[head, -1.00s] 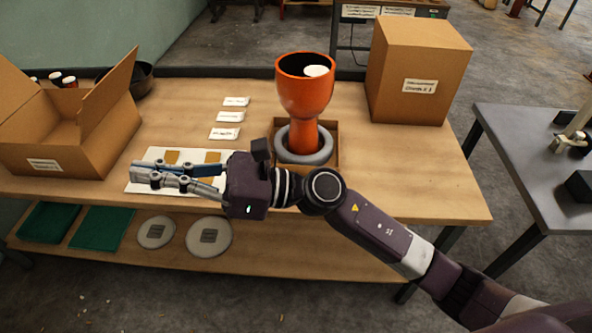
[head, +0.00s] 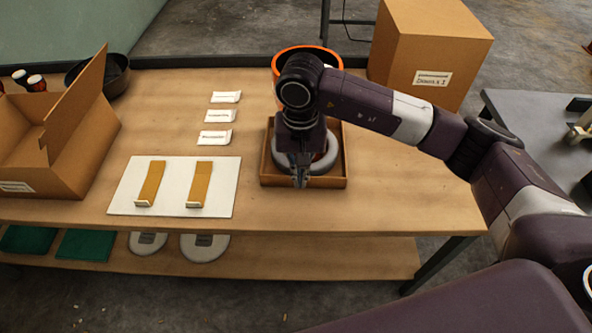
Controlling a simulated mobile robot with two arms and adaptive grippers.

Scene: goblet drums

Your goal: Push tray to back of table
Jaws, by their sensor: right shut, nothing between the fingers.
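The wooden tray (head: 334,182) sits on the table (head: 390,190), right of its middle, with a bare strip of table behind and in front of it. A grey ring (head: 324,163) lies in the tray. The orange goblet drum (head: 335,59) stands there too, mostly hidden behind my right arm; only its rim shows clearly. My right gripper (head: 301,182) points down at the tray's front part, in front of the drum. Its fingers are together with nothing between them. Whether they touch the tray is unclear. My left gripper is not in view.
A large closed box (head: 425,50) stands at the back right, near the tray. A white board (head: 225,188) with two tan strips and several white packets lie to the left. An open box (head: 75,135) is at far left. A lower shelf (head: 330,255) runs below.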

